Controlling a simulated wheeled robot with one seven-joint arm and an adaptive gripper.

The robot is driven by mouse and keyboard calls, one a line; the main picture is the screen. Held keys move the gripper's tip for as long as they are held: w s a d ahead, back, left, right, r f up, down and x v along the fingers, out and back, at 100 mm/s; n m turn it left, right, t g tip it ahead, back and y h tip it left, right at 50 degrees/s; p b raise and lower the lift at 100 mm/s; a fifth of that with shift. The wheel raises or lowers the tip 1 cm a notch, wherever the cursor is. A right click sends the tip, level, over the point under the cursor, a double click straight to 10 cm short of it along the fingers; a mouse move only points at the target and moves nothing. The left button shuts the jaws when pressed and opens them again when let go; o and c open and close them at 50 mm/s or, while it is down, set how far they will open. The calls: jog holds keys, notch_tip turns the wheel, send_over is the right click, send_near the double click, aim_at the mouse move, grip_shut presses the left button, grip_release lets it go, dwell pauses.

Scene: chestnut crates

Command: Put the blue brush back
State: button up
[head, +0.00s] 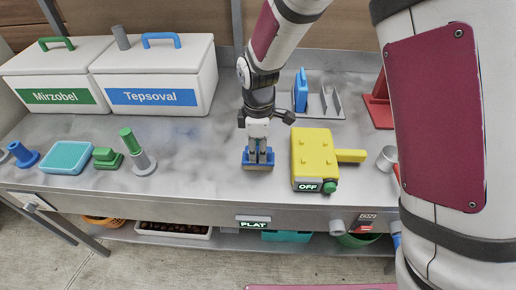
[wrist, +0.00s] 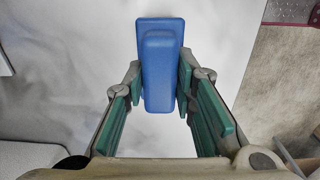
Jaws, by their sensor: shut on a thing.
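The blue brush (head: 258,160) is at the front middle of the grey bench in the head view. My gripper (head: 259,151) points down over it, fingers on either side of its raised handle. In the wrist view the brush (wrist: 162,60) shows as a blue block with a narrower raised grip, and my gripper (wrist: 163,92) is shut on that grip. The brush's underside is hidden, and I cannot tell whether it touches the bench.
A yellow device (head: 313,155) reading OFF stands just right of the brush. A grey rack (head: 325,106) with upright dividers and a blue item (head: 301,90) is behind it. Two lidded boxes, Mirzobel (head: 55,85) and Tepsoval (head: 150,85), stand at back left. Bench (head: 205,150) left of the brush is clear.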

aim_at(258, 149)
jog(key=o, duration=1)
jog(key=shift+o, duration=0.2)
notch_tip(258, 149, up, 12)
jog(key=s+d+r+m+t, duration=0.1)
jog(key=s+d+r+m, duration=0.3)
jog(key=d+r, duration=0.3)
jog(key=s+d+r+m+t, duration=0.1)
jog(key=s+d+r+m, duration=0.1)
jog(key=s+d+m, duration=0.4)
jog(key=s+d+r+m+t, duration=0.2)
jog(key=s+d+m, duration=0.5)
jog(key=s, duration=0.5)
jog(key=shift+s+d+r+m, duration=0.15)
jog(key=shift+r+m, duration=0.1)
jog(key=shift+m, duration=0.05)
